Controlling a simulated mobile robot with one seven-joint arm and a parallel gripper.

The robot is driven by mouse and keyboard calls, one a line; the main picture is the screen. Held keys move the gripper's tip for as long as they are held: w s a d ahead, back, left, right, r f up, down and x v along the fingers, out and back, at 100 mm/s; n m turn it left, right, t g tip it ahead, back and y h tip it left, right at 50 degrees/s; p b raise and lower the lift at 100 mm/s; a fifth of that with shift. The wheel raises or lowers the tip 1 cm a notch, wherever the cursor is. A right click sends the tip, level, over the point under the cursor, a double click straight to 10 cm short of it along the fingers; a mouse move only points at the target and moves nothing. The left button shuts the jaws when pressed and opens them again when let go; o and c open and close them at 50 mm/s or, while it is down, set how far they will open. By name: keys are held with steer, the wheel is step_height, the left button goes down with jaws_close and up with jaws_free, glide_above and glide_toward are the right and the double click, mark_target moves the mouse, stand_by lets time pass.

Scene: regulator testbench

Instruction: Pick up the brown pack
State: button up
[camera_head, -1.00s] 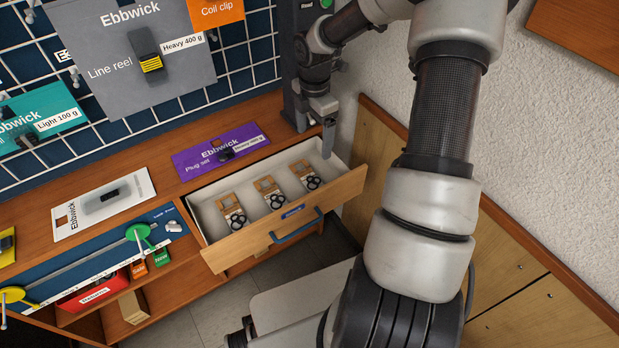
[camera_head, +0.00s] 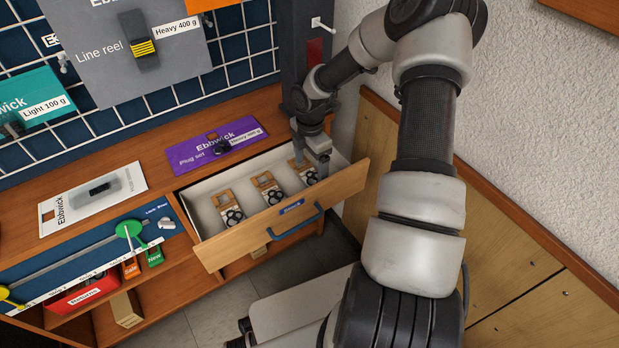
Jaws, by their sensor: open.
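Three small brown packs with dark round parts on their fronts lie in a row in the open white-lined drawer (camera_head: 200,209). The left pack (camera_head: 228,207) and the middle pack (camera_head: 268,187) are in plain view. The right pack (camera_head: 309,177) is partly hidden by my gripper (camera_head: 319,172). My gripper is open and points down into the drawer, at the right pack. I cannot tell whether its fingers touch the pack or stand around it.
The drawer front (camera_head: 290,216) with its blue handle (camera_head: 297,224) rises in front of the packs. A purple Plug set card (camera_head: 195,154) and a white card (camera_head: 120,190) lie on the wooden top. A dark post stands behind my gripper.

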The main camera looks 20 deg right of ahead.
steer(key=shift+f, duration=0.45)
steer(key=shift+r, duration=0.1)
steer(key=c, duration=0.8)
